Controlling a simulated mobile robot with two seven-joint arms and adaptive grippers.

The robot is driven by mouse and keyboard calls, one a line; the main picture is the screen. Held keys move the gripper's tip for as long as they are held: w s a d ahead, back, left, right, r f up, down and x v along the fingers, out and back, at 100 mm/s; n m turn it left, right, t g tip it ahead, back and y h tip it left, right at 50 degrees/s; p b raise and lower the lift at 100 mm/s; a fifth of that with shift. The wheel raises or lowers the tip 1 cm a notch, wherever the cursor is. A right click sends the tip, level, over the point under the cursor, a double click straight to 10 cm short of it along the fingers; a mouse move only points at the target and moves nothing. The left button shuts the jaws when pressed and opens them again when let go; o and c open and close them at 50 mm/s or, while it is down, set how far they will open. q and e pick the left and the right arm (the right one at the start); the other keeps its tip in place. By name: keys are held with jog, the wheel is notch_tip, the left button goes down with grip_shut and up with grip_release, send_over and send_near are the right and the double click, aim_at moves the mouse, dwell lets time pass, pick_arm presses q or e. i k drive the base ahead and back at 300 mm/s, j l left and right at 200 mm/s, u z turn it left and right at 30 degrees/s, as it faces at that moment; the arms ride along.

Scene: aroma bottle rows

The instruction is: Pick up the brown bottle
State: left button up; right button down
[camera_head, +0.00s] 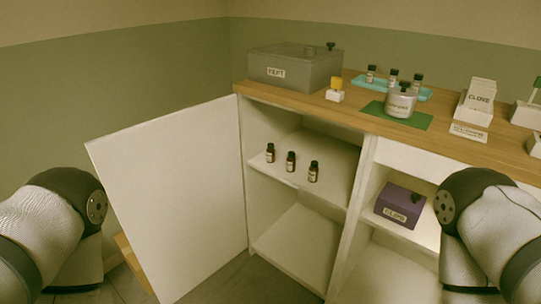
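Three small brown bottles with dark caps and pale labels stand upright in a row on the middle shelf (322,160) of the open cabinet: a left one (270,153), a middle one (291,162) and a right one (313,172). They stand apart from one another near the shelf's front edge. More small dark bottles (393,77) stand on a teal tray (426,95) on the countertop. Parts of both my arms show at the left and right edges, but neither gripper is in view. Nothing is seen touching the bottles.
The white cabinet door (170,200) stands open on the left. A grey box (295,68), a yellow-topped item (335,88), a metal pot (400,101) on a green mat (418,120) and a clove-labelled holder (476,100) sit on the countertop (350,116). A purple box (400,204) sits in the right compartment.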

aim_at(270, 150)
jog(key=i+j+z, duration=0.1)
jog(key=i+z, duration=0.3)
jog(key=i+j+z, duration=0.15)
jog(key=z, duration=0.2)
jog(key=i+j+z, duration=0.4)
jog(key=k+l, duration=0.05)
jog(key=l, duration=0.05)
